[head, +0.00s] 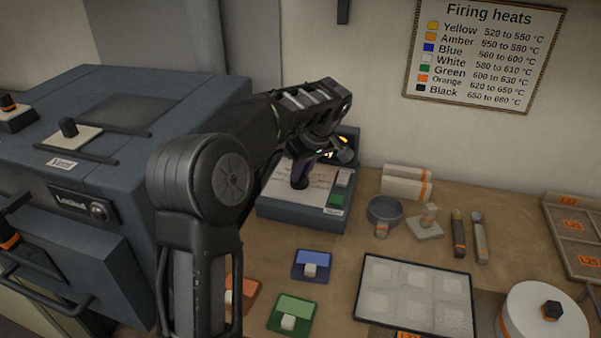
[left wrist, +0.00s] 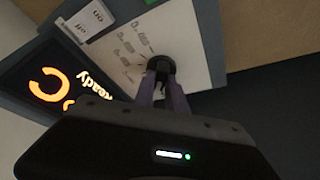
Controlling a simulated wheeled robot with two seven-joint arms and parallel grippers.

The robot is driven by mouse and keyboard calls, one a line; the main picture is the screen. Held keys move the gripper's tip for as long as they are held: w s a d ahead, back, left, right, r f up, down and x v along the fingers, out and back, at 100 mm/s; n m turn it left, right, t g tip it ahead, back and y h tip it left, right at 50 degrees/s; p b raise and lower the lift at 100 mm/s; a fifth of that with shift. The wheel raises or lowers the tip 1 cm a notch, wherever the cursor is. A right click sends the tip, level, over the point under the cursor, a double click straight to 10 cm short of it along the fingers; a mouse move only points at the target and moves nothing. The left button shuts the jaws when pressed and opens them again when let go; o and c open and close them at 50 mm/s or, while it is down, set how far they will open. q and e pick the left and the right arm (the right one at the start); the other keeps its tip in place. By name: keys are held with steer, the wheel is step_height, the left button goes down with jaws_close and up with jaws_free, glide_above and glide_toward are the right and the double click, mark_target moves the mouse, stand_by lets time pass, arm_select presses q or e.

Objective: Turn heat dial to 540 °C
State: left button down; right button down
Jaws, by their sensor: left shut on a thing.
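The heat dial is a dark round knob on the white sloped face of a blue-grey control box (head: 290,215). My left gripper (head: 303,168) reaches down to it from above and is shut on the dial (left wrist: 160,64). The dial's white face (left wrist: 195,35) has printed marks, too small to read. The dark display shows orange figures and "Ready" (left wrist: 95,85) in the left wrist view. Its number is mostly cut off by my gripper; in the head view my arm covers most of it. My right gripper is not in view.
A kiln (head: 150,130) stands at the left, its label reading "Locked". The wall chart (head: 480,55) lists Yellow as 520 to 550 °C. A white on/off switch (left wrist: 85,20) sits beside the dial face.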

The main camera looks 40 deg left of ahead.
mark_target(308, 190)
arm_select(q)
steer(key=shift+w+n+g, duration=0.1)
steer(key=shift+n+g, duration=0.2)
steer(key=shift+n, duration=0.5)
steer(key=c, duration=1.4)
jaws_free()
steer(key=shift+o, duration=0.2)
steer(key=shift+d+r, duration=0.2)
steer(key=shift+r, duration=0.3)
steer(key=p+v, duration=0.1)
steer(key=v, duration=0.5)
steer(key=shift+r, duration=0.4)
